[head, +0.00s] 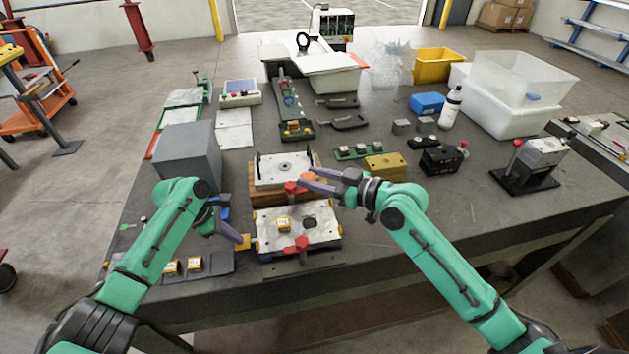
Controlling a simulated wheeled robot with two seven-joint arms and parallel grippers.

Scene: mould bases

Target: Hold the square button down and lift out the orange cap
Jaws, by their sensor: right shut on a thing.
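The orange cap (308,177) is between the fingertips of my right gripper (309,179), which is shut on it. It appears raised above the front mould base (268,216), near the right edge of the rear base. The front base has a yellow square block (284,224) and a dark round spot (309,222) on top. A yellow square piece (245,241), perhaps the button, is at the base's left side. My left gripper (241,238) has its fingertips at this piece; I cannot tell whether they press it or how far the jaws are open.
The rear mould base (285,166) stands behind on wood. Red clamps (302,244) sit at the front base's edges. A grey box (187,153) stands left, and a dark tray (215,262) with yellow blocks is front left. A yellow block (386,166) lies right. The front right table is clear.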

